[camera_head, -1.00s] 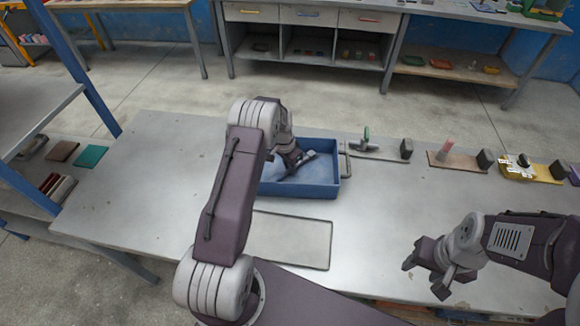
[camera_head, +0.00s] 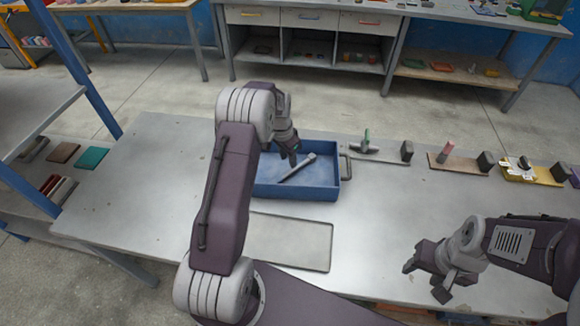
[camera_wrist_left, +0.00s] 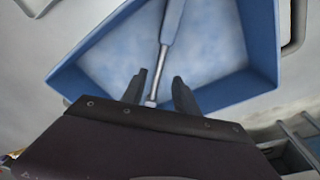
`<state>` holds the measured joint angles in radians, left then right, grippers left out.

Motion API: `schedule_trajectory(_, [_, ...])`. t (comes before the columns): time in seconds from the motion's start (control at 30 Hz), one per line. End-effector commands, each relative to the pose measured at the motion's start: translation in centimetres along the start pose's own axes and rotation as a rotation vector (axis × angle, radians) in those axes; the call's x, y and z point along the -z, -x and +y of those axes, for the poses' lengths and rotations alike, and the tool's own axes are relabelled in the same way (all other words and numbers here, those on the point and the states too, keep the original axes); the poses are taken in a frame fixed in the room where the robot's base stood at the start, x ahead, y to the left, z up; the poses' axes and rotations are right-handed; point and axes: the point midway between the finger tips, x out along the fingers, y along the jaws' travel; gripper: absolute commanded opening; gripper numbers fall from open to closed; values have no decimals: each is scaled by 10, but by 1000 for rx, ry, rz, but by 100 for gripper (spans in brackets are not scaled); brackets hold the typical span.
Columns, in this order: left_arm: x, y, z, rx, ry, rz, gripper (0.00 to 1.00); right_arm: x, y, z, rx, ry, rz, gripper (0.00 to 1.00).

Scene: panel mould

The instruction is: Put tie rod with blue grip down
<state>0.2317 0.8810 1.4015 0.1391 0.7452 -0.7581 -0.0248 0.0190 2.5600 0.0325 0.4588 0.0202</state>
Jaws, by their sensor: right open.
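The tie rod (camera_head: 297,168) lies slantwise in the blue tray (camera_head: 300,192). In the left wrist view the rod (camera_wrist_left: 171,25) shows a thicker, pale blue-grey upper part and a thin shaft, over the floor of the tray (camera_wrist_left: 262,40). My left gripper (camera_head: 293,160) is just above the tray, at the rod's left side. In the left wrist view its two fingers (camera_wrist_left: 159,80) stand apart, with the rod's thin end showing between and beyond them. My right gripper (camera_head: 425,278) is open and empty over the right front of the table.
A flat grey framed panel (camera_head: 290,241) lies on the table in front of the tray. Along the back right stand a green-handled tool (camera_head: 366,145), a board with a pink peg (camera_head: 446,152) and a yellow board (camera_head: 530,176). The table's left part is clear.

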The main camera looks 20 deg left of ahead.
Motion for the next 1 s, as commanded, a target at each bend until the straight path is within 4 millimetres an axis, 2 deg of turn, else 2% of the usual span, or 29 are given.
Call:
schedule_trajectory(0.1, [0,25,0,3,0,2,36,0,-1,0,0,0,0,51])
schedule_trajectory(0.2, [0,38,0,2,0,1,36,0,-1,0,0,0,0,51])
schedule_trajectory(0.47, [0,50,0,0,1,-1,36,0,-1,0,0,0,0,51])
schedule_trajectory(0.53, [-3,52,7,1,12,-3,36,0,-1,0,0,0,0,51])
schedule_trajectory(0.57, [-5,56,13,1,25,-5,36,0,-1,0,0,0,0,51])
schedule_trajectory(0.67, [-24,70,50,7,101,-16,36,0,0,0,0,0,0,51])
schedule_trajectory(0.8, [-74,89,115,22,246,-30,36,0,-1,0,0,0,0,51])
schedule_trajectory(0.9, [-114,96,152,32,334,-34,36,0,-1,0,0,0,0,51])
schedule_trajectory(1.0, [-147,98,176,37,400,-36,36,0,-1,0,0,0,0,51])
